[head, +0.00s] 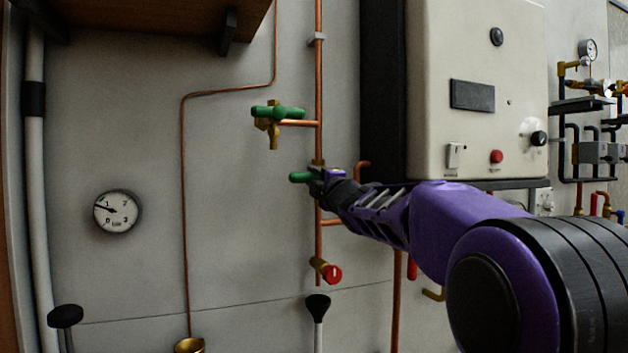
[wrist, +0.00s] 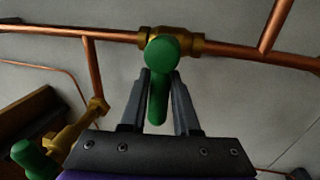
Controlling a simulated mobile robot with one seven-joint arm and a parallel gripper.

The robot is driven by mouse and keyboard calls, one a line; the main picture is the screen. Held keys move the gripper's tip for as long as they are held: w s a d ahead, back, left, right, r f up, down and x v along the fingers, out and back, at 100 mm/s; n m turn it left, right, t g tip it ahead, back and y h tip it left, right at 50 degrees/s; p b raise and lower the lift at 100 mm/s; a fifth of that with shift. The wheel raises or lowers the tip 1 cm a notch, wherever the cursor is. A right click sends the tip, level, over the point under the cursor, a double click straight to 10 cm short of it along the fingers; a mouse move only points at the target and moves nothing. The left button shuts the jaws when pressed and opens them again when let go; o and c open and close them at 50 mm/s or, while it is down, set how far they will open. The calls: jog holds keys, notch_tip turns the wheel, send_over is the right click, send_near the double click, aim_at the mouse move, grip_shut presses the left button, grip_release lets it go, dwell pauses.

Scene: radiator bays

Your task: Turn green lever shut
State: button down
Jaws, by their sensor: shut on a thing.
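A green lever (head: 300,177) sits on a brass valve in the vertical copper pipe, left of the white boiler box. My gripper (head: 318,178) is at this lever and covers part of it and of the valve. In the wrist view the lever (wrist: 158,95) lies between the two dark fingers of my gripper (wrist: 159,82), which are shut on it. Its rounded end is by the brass valve body (wrist: 183,38), and it lies across the pipe's line. A second green lever (head: 278,112) is on a brass tap above; it also shows in the wrist view (wrist: 38,160).
A red-knobbed valve (head: 331,273) is lower on the same pipe (head: 318,65). The boiler box (head: 475,90) stands close on the right. A pressure gauge (head: 116,212) is on the left wall, and a wooden shelf (head: 150,22) is above.

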jog(key=shift+r, duration=0.2)
jog(key=c, duration=0.7)
grip_release()
jog(key=shift+f, duration=0.1)
jog(key=shift+o, duration=0.2)
jog(key=shift+f, duration=0.1)
